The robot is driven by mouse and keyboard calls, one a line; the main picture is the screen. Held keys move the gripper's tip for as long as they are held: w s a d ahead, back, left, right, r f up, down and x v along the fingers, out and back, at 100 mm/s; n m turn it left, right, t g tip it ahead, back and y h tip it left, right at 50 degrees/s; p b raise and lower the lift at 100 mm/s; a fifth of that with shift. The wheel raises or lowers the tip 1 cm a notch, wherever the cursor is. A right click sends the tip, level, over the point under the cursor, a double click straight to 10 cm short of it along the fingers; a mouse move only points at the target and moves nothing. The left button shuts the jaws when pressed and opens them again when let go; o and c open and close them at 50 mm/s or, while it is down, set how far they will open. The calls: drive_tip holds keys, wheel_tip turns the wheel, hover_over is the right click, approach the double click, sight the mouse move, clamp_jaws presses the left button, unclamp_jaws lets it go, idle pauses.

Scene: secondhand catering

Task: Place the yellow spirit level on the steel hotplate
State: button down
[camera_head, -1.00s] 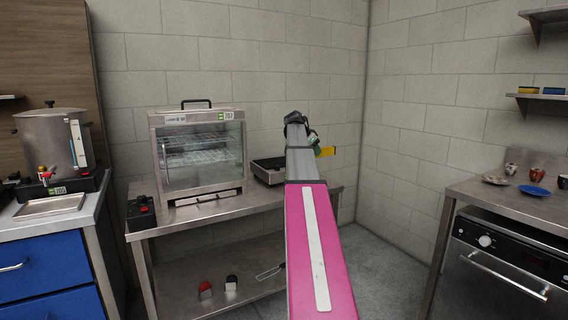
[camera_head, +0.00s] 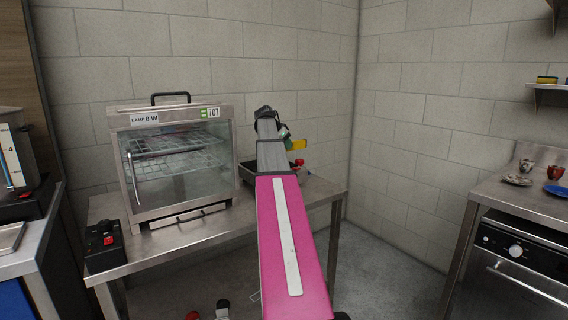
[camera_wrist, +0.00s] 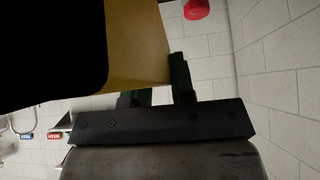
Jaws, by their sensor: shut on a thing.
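The yellow spirit level (camera_head: 299,144) shows as a small yellow piece at the end of my arm in the head view. In the wrist view its yellow face (camera_wrist: 138,45) fills the upper middle, next to a large dark area at upper left that I cannot make out. My gripper (camera_wrist: 157,94) is shut on it; it also shows in the head view (camera_head: 284,133), raised above the back of the steel table. A dark, low appliance with a steel rim (camera_head: 246,172), likely the hotplate, sits on the table behind my arm, which hides most of it.
A glass-fronted warming cabinet (camera_head: 178,160) stands on the steel table (camera_head: 160,240), left of my arm. A black box with red switches (camera_head: 104,244) is at the table's left front. Red items (camera_head: 299,166) lie right of my arm. An oven counter (camera_head: 520,208) stands at right.

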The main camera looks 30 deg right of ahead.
wheel_tip(320, 180, down, 8)
drive_tip(key=shift+r, duration=0.15)
idle(0.4)
drive_tip(key=c, duration=1)
unclamp_jaws()
drive_tip(key=shift+o, duration=0.2)
drive_tip(key=v, duration=1.1)
drive_tip(key=shift+s+a+r, duration=0.1)
drive_tip(key=shift+a+r, duration=0.15)
drive_tip(key=shift+r, duration=0.15)
